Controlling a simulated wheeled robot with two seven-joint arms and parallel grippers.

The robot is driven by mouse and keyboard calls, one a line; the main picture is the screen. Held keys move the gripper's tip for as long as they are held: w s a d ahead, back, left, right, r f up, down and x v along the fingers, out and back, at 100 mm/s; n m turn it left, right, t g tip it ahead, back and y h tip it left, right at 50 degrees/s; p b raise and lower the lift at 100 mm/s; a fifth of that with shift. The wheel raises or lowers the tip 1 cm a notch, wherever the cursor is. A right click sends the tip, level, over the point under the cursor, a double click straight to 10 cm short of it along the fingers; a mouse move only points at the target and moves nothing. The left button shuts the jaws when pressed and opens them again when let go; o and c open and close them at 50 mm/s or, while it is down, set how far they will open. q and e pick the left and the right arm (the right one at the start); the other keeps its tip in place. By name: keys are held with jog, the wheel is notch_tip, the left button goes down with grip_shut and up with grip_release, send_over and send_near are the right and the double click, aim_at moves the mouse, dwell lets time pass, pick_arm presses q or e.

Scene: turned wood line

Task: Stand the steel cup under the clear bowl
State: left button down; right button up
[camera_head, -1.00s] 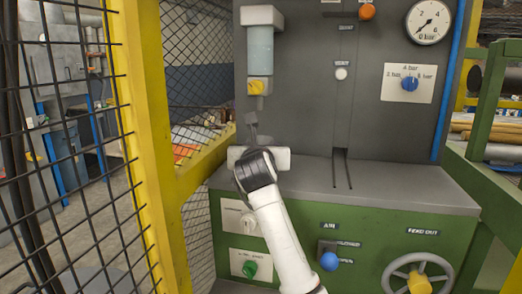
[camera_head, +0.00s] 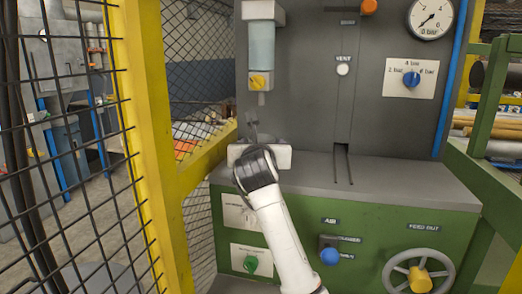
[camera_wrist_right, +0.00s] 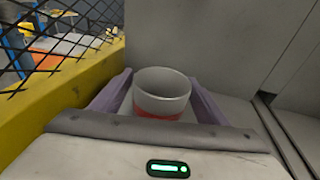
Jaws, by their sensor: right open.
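The steel cup (camera_wrist_right: 162,88) shows in the right wrist view as a pale grey, open-topped cup, upright, with a red band low on its side. My right gripper (camera_wrist_right: 158,96) is open, with one finger on each side of the cup. In the head view my right gripper (camera_head: 255,137) is on the grey ledge below the clear bowl (camera_head: 261,45), and its body mostly hides the cup. The bowl hangs on the panel, with a yellow knob and a small spout beneath it. My left gripper is not in view.
The grey panel (camera_head: 310,100) rises behind the ledge (camera_head: 400,185). The ledge is clear to the right, apart from a dark slot (camera_head: 343,165). A yellow post (camera_head: 145,130) and black mesh fence stand at the left. A blue-knobbed lever (camera_head: 329,256) and handwheel (camera_head: 410,275) stick out in front.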

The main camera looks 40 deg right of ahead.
jog(key=v, duration=1.1)
dwell(1.9)
